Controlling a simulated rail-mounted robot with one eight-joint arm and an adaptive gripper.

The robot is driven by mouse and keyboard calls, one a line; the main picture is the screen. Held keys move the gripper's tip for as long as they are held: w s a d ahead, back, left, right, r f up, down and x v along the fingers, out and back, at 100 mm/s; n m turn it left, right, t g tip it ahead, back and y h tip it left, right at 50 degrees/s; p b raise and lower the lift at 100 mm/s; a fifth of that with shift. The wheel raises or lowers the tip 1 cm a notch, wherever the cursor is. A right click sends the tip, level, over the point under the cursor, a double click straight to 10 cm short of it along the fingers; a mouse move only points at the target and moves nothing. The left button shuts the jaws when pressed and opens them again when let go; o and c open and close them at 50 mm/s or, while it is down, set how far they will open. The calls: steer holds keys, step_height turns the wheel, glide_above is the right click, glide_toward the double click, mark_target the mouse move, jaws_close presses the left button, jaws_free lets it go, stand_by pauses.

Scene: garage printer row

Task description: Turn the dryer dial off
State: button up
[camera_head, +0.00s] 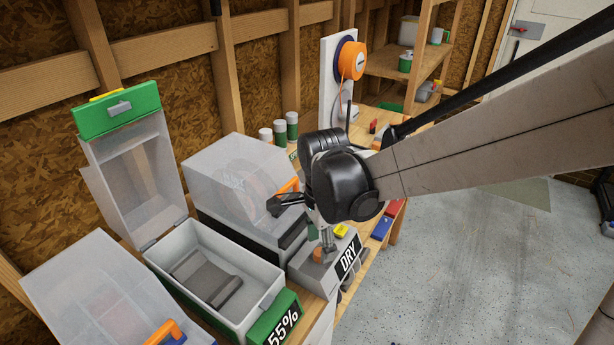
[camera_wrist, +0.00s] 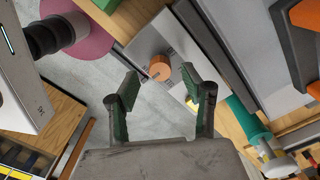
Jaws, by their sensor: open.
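The dryer is a grey box (camera_head: 306,271) with a "DRY" label on its front, near the bench's front edge. Its dial is a small round orange knob (camera_head: 317,255) on the top face. In the wrist view the dial (camera_wrist: 160,68) lies just beyond and between the fingertips, with a faint mark on its face. My gripper (camera_wrist: 160,86) is open and empty, with green-lined fingers on either side of the dial's line. In the head view my black wrist hangs above the dryer and hides part of the gripper. I see no contact with the dial.
A clear-lidded box (camera_head: 240,190) stands behind and left of the dryer. An open grey bin (camera_head: 205,245) with a green "55%" label is further left. An orange spool (camera_head: 352,60) hangs on a white panel behind. Floor at right is clear.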

steer(key=shift+f, duration=1.3)
jaws_close()
